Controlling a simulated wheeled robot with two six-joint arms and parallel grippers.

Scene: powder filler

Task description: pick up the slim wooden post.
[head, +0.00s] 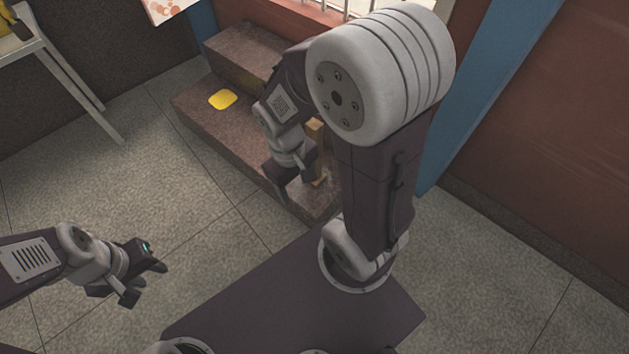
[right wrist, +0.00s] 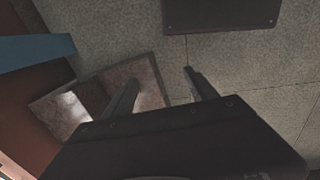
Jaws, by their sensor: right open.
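The slim wooden post (head: 316,132) is light tan and looks upright on the dark brown stone step (head: 200,113) in the head view. My right arm and gripper partly hide it. My right gripper (head: 296,184) is right beside it, to its left in the picture; whether they touch I cannot tell. In the right wrist view the two fingers of my right gripper (right wrist: 160,90) are spread apart with nothing visible between them but step and floor. The post cannot be made out there. My left gripper (head: 146,281) is open and empty above the floor at the lower left.
A yellow patch (head: 223,99) lies on the step. A white-legged stand (head: 88,93) is at the upper left. A blue upright (head: 482,95) and a reddish-brown wall (head: 560,110) bound the right side. The tiled floor (head: 190,190) between left gripper and step is clear.

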